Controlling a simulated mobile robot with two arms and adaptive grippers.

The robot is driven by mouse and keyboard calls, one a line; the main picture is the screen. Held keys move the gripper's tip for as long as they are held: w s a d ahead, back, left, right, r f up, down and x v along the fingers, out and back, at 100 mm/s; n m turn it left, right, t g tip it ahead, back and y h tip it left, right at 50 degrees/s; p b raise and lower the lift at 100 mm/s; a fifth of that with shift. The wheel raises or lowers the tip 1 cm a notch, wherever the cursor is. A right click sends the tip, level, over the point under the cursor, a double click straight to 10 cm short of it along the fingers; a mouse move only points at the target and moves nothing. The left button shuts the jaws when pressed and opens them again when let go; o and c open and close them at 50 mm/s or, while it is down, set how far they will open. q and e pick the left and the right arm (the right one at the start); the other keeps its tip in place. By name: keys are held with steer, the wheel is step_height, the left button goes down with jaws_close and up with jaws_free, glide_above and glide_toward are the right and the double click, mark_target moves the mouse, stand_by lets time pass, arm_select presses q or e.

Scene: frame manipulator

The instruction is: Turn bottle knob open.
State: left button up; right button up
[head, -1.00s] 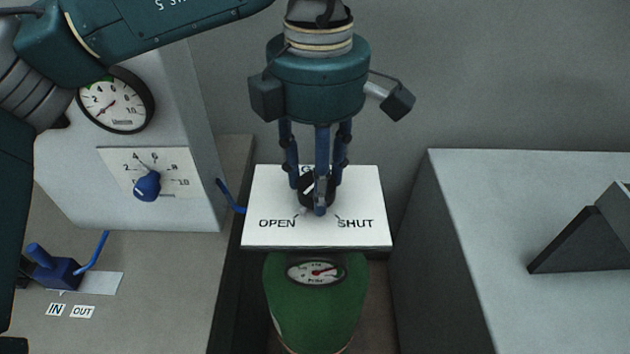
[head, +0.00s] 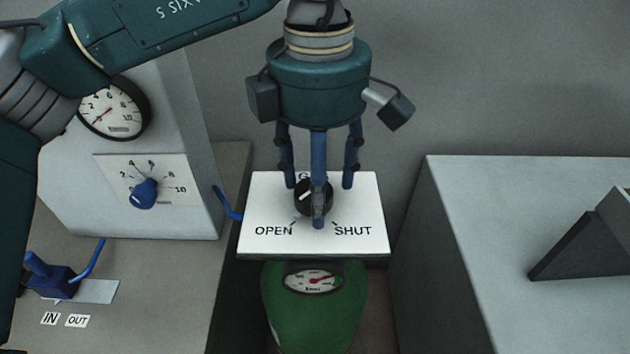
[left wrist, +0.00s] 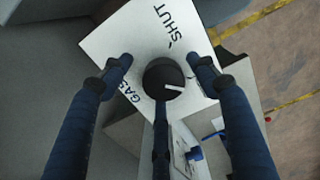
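The black knob (head: 313,197) sits on a white plate (head: 350,243) lettered OPEN at lower left and SHUT at lower right. Its white mark shows on its left side in the head view. The green bottle (head: 330,315) stands below the plate. My left gripper (head: 318,195) points down over the knob, its three fingers spread around it. In the left wrist view the knob (left wrist: 163,72) lies between the fingers, with visible gaps to the two side fingers. The third finger overlaps the knob's edge, so contact there is unclear. My right gripper is not in view.
A grey panel at left carries a gauge (head: 113,110) and a blue dial (head: 143,193). A blue lever (head: 55,275) with IN and OUT labels is at lower left. A grey block (head: 520,250) stands at right. A small gauge (head: 314,280) is on the bottle.

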arm_select(q)
steer(key=shift+a+r, duration=0.15)
steer(key=shift+r, duration=0.15)
step_height(320, 180, up, 11)
steer(key=shift+d+r, duration=0.15)
steer(key=shift+d, duration=0.05)
stand_by(0.3)
